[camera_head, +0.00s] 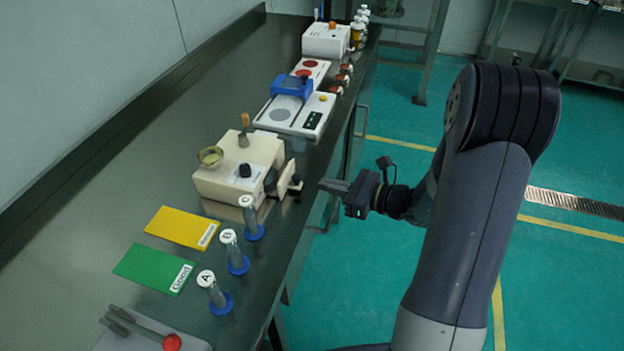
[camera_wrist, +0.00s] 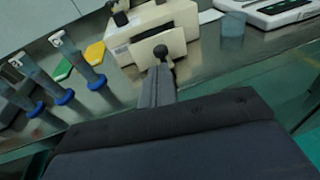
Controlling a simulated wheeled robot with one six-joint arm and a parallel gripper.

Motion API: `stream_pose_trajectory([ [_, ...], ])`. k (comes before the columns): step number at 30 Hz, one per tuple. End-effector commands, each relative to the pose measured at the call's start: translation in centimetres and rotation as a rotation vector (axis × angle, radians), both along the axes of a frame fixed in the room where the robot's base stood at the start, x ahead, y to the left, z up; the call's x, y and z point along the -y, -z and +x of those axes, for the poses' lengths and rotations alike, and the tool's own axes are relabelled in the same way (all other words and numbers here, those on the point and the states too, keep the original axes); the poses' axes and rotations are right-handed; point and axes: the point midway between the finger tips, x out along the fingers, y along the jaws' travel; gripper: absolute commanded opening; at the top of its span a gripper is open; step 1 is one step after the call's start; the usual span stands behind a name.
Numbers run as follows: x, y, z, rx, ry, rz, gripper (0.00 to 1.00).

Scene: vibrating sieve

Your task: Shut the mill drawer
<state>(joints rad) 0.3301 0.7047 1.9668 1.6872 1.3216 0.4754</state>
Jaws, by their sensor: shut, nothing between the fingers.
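The mill is a beige box (camera_head: 238,168) with a pale cup on top, standing on the dark bench; it also shows in the wrist view (camera_wrist: 122,38). Its drawer (camera_head: 287,182) sticks out from the side facing my arm, with its front plate standing apart from the body. In the wrist view the drawer front (camera_wrist: 148,50) carries a dark round knob (camera_wrist: 162,51). My gripper (camera_head: 322,184) is shut and empty, pointing at the drawer front. A small gap shows between them in the head view; in the wrist view the fingertips (camera_wrist: 159,68) overlap the knob's lower edge, so contact is unclear.
Several capped tubes on blue bases (camera_head: 237,257) stand in front of the mill. Yellow (camera_head: 182,227) and green (camera_head: 150,268) cards lie left of them. A white device with a blue part (camera_head: 295,110) sits behind the mill. The bench edge runs below my gripper.

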Motion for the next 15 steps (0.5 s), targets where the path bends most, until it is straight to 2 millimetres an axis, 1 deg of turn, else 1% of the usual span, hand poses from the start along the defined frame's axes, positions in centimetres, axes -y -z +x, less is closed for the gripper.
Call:
stream_pose_trajectory([
  [1, -0.9, 0.1, 0.4, -0.001, -0.005, 0.000, 0.00],
  [6, -2.8, 0.5, 1.6, -0.001, -0.004, -0.002, 0.00],
  [10, -3.7, 0.7, 2.2, 0.000, -0.002, -0.001, 0.00],
  [15, -4.1, 0.8, 2.5, 0.001, 0.000, -0.001, 0.00],
])
